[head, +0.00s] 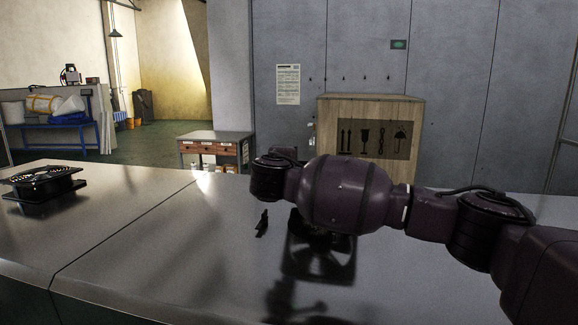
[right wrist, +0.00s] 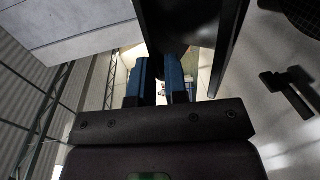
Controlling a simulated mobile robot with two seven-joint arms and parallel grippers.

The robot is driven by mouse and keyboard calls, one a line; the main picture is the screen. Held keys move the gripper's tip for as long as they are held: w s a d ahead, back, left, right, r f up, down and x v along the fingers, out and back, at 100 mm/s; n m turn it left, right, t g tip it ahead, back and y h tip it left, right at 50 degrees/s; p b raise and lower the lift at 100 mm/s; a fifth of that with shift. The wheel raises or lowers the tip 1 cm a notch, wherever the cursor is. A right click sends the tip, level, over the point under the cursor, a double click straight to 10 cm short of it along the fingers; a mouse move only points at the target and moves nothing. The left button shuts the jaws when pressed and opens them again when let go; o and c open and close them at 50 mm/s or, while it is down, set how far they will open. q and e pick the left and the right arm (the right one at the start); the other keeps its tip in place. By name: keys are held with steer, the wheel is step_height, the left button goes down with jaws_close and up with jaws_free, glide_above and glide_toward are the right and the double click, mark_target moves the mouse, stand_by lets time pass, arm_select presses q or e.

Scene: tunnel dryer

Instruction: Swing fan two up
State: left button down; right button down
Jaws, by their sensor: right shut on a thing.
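A black fan (head: 45,181) lies flat on a dark base plate at the left of the grey bench. Another dark fan (head: 320,262) is at the middle of the bench, partly hidden behind my right arm; its exact tilt is hard to tell. I cannot tell which is fan two. In the head view my right gripper is hidden behind my own arm. In the right wrist view my right gripper (right wrist: 160,82) has blue fingers shut on a black part (right wrist: 194,24), seemingly the middle fan's edge. My left gripper is not in view.
A small black bracket (head: 262,223) stands on the bench just left of the middle fan; a similar piece shows in the right wrist view (right wrist: 289,90). A wooden crate (head: 370,108) stands behind the bench.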

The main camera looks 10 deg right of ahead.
steer(key=shift+r, duration=0.2)
steer(key=c, duration=1.3)
jaws_free()
steer(key=shift+s, duration=0.1)
steer(key=shift+o, duration=0.2)
steer(key=shift+f, duration=0.1)
steer(key=shift+a, duration=0.1)
steer(key=b+v, duration=0.2)
steer(key=v, duration=0.8)
steer(key=shift+s, duration=0.4)
steer(key=shift+a, duration=0.1)
